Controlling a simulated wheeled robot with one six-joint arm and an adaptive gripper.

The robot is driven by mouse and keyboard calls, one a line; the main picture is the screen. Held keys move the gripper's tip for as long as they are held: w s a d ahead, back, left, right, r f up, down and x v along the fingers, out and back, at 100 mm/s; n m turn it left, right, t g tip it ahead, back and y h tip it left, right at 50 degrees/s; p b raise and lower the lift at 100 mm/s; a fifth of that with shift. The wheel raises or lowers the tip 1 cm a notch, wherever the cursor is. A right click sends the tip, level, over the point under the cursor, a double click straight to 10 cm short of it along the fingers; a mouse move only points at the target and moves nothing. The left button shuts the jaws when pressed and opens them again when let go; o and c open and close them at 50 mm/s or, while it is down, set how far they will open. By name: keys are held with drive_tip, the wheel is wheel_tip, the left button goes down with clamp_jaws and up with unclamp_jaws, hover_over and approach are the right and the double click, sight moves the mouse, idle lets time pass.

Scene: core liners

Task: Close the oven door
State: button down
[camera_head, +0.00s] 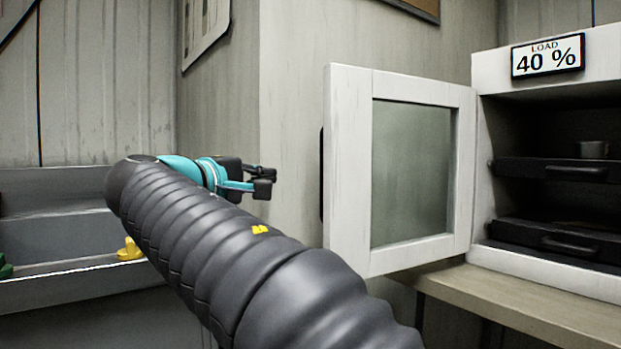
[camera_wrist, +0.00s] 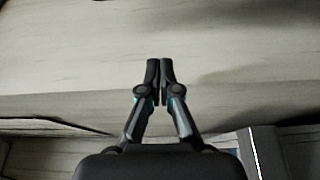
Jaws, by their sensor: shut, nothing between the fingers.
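The oven (camera_head: 487,78) is a white cabinet at the right in the head view, with dark trays inside. Its white-framed door (camera_head: 350,190) with a greyish glass pane (camera_head: 411,172) is hinged at the oven's left side and stands wide open, swung out to the left. My gripper (camera_head: 268,180) is left of the door's free edge, apart from it in the picture, pointing right. In the wrist view my gripper (camera_wrist: 159,70) is shut with its fingertips together and nothing between them. A dark handle (camera_head: 321,175) shows partly behind the door's free edge.
The oven stands on a wooden bench (camera_head: 530,305). A sign (camera_head: 547,56) on it reads "LOAD 40 %". A metal cup (camera_head: 593,149) is on the upper tray. A grey shelf (camera_head: 50,230) with a yellow item (camera_head: 130,250) is at the left. A pale wall fills much of the wrist view.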

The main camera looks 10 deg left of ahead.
sight(297, 173)
drive_tip(key=x, duration=0.6)
drive_tip(key=p+x, duration=0.1)
drive_tip(key=x, duration=0.2)
drive_tip(key=shift+w+d, duration=0.25)
drive_tip(key=shift+d, duration=0.15)
drive_tip(key=shift+d+f, duration=0.2)
drive_tip(key=shift+d, duration=0.2)
drive_tip(key=shift+s+d+r+b, duration=0.1)
drive_tip(key=shift+s+d+b, duration=0.45)
drive_tip(key=shift+s+d, duration=0.6)
drive_tip(key=shift+s, duration=0.1)
